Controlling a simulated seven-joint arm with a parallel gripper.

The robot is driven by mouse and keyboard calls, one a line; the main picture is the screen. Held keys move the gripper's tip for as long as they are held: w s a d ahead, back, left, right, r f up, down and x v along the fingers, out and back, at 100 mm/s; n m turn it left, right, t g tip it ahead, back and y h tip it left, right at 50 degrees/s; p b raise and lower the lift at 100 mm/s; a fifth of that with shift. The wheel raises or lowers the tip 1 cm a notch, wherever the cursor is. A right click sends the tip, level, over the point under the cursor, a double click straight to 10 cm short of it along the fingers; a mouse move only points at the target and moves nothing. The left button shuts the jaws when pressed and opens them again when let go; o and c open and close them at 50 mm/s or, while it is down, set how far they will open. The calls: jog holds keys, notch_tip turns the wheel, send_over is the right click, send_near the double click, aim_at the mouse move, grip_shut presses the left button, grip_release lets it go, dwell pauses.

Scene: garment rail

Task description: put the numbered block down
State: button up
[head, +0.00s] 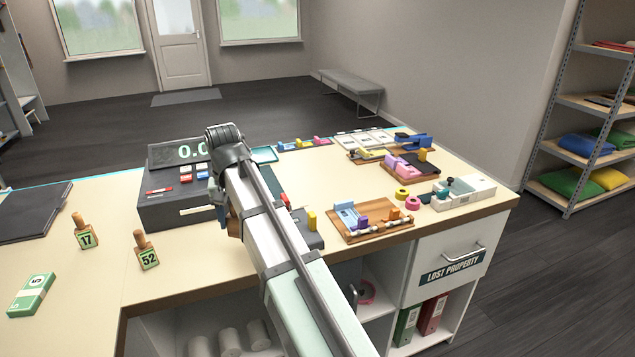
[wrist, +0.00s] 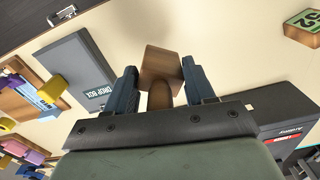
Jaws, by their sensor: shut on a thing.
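My gripper (wrist: 159,88) is shut on the knob of a wooden block (wrist: 160,62) in the wrist view. The block's brown side and rounded handle show between the two dark blue fingers; its number is hidden. In the head view my arm covers most of my gripper, and a little brown of the block (head: 233,224) shows beside it, in front of the cash register. I cannot tell whether the block touches the counter (head: 185,268). Two similar blocks with green faces, 17 (head: 85,239) and 52 (head: 148,258), stand to the left. Block 52 also shows in the wrist view (wrist: 302,24).
A grey cash register (head: 165,208) stands behind my gripper. A grey drop box (wrist: 85,72) lies to its side. A green pack (head: 33,294) lies at the front left. Wooden trays (head: 345,232) with small items fill the right. Bare counter lies around block 52.

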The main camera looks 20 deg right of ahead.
jog(key=w+d+m, duration=0.1)
jog(key=d+m, duration=0.1)
jog(key=d, duration=0.4)
jog(key=w+a+r+m, duration=0.1)
jog(key=a+r+m, duration=0.1)
jog(key=m, duration=0.7)
jog(key=w+a+r+m, duration=0.2)
jog(key=m, duration=0.7)
jog(key=shift+s+d+f, duration=0.1)
jog(key=shift+d+f, duration=0.05)
jog(key=shift+f, duration=2.35)
jog(key=shift+s+d+f, duration=0.1)
jog(key=shift+f, duration=2.4)
jog(key=shift+f, duration=0.1)
jog(key=o, duration=1.2)
notch_tip(320, 180, up, 12)
